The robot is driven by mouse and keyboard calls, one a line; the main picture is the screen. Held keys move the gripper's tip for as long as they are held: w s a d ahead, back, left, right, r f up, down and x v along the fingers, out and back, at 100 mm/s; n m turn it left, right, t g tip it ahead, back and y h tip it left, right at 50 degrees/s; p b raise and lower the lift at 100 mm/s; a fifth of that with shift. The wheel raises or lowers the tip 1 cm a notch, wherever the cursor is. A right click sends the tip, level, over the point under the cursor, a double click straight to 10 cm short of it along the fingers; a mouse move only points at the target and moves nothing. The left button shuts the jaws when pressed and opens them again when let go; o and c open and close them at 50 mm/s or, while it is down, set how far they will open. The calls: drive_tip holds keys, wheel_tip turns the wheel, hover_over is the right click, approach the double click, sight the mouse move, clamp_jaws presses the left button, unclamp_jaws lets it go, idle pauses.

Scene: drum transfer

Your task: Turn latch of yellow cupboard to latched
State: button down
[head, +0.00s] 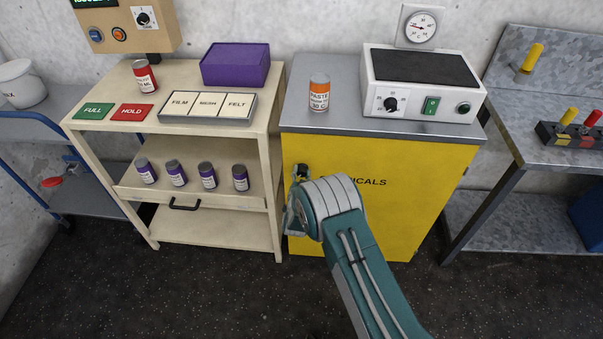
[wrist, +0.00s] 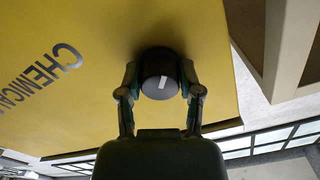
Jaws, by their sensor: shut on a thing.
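The yellow cupboard (head: 412,212) with the word CHEMICALS on its front stands in the middle of the head view; its front also fills much of the wrist view (wrist: 75,110). Its latch is a round dark knob (wrist: 159,75) with a white mark, near the upper left of the front. The latch shows only partly in the head view (head: 301,171). My gripper (wrist: 160,84) has one finger on each side of the knob and is shut on it. In the head view my arm hides most of the gripper.
A cream shelf unit (head: 270,150) with several jars stands close left of the cupboard. An orange-labelled paste jar (head: 319,94) and a white hotplate device (head: 425,85) stand on the cupboard top. A grey bench (head: 560,150) is at the right. The dark floor in front is clear.

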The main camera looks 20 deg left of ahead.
drive_tip(key=m, duration=0.5)
drive_tip(key=shift+m, duration=0.3)
drive_tip(key=shift+d+m, duration=0.1)
drive_tip(key=shift+m, duration=2)
drive_tip(key=shift+f, duration=0.1)
drive_tip(key=shift+c, duration=1.3)
unclamp_jaws()
drive_tip(key=shift+w+d, duration=0.1)
